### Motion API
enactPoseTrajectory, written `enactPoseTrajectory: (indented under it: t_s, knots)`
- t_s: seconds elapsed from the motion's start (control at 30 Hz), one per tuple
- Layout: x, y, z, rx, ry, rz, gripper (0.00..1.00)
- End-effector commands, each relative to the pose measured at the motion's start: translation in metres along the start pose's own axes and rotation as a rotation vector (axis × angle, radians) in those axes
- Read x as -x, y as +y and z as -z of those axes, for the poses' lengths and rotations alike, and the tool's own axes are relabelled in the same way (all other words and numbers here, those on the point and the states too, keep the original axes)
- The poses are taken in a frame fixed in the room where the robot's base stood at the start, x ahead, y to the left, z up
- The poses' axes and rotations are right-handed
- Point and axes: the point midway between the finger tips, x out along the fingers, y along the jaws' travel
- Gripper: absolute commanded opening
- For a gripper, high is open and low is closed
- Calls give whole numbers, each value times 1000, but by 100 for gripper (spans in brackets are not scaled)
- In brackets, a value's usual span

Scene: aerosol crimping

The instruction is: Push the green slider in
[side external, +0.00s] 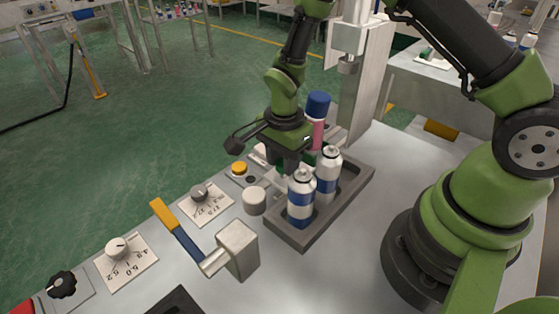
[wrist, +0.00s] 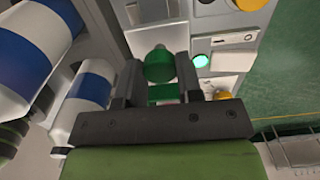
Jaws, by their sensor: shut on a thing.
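The green slider (wrist: 160,64) has a rounded green knob and sits between the two fingers of my gripper (wrist: 162,85) in the wrist view. A flat green piece shows just below the knob. The fingers are shut on the slider, one on each side. In the side external view my gripper (side external: 286,168) points down at the panel behind the blue-and-white cans. The slider is hidden there by the gripper and the cans.
Two blue-and-white cans (side external: 301,198) (side external: 328,176) stand in a grey tray (side external: 318,219) close to my gripper. A pink can with a blue cap (side external: 318,106) stands behind. A yellow button (side external: 239,168), a white knob (side external: 254,201) and a blue-and-yellow lever (side external: 180,233) lie left.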

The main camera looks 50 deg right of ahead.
Motion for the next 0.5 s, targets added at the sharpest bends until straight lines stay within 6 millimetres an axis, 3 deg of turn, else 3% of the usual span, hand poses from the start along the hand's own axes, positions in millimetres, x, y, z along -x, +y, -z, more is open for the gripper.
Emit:
enactPoseTrajectory:
  t_s: [0.5]
  knots:
    - [1, -2, 92, -6, 1, 7, 0]
